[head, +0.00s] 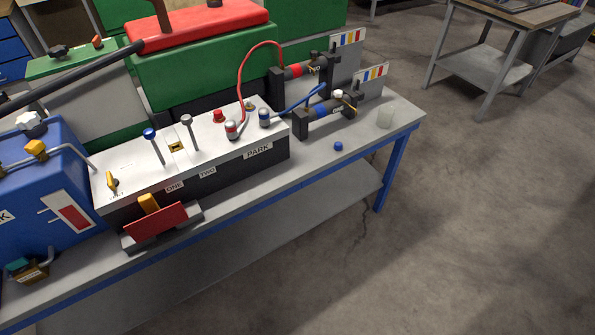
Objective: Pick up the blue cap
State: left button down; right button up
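The blue cap (338,146) is a small round blue piece. It sits alone on the grey top of the workbench (315,162), near the front edge and right of the control box. Neither my left nor my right gripper shows in the head view.
A white control box (190,150) with levers stands left of the cap. A red hose (241,75) arches above. Bare bench surrounds the cap; open floor (480,210) lies right.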

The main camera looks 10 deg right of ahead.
aim_at(337, 146)
jog(key=u, duration=0.35)
jog(key=k, duration=0.25)
jog(key=z, duration=1)
jog(key=i, duration=1.65)
jog(key=u, duration=0.85)
